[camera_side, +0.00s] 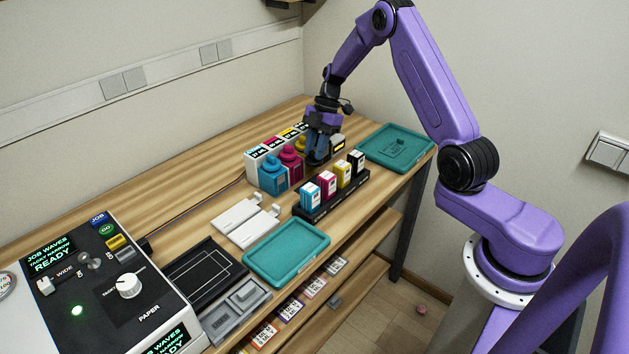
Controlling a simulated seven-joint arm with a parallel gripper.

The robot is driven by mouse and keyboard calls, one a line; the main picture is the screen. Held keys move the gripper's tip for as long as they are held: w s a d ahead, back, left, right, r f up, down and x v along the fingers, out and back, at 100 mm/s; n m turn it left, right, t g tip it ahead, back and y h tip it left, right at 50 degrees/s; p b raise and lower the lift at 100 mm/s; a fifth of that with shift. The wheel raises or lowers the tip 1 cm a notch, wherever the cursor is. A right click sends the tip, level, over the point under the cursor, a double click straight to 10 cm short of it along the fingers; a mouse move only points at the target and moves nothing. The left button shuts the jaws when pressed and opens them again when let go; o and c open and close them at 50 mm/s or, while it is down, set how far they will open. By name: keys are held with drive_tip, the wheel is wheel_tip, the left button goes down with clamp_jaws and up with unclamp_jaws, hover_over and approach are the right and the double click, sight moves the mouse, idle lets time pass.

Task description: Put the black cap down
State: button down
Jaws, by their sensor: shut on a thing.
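My gripper (317,158) is low over the back of the bench, among the ink tanks. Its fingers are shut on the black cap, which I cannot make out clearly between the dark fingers. A black tank (337,145) with a pale label stands just right of the fingers. The cyan tank (271,178) and the magenta tank (291,162) stand to the left with their caps on. The yellow tank is partly hidden behind the gripper.
A black rack (326,207) with several small cartridges stands in front. Teal trays lie at the right (366,150) and front (252,257). White flat pieces (238,226) lie left of the rack. A control panel (105,290) fills the lower left.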

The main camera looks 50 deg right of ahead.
wheel_tip(320, 180, down, 9)
drive_tip(key=shift+r, duration=0.2)
drive_tip(key=shift+f, duration=0.15)
idle(0.3)
drive_tip(key=c, duration=1.1)
unclamp_jaws()
drive_tip(key=shift+c, duration=0.2)
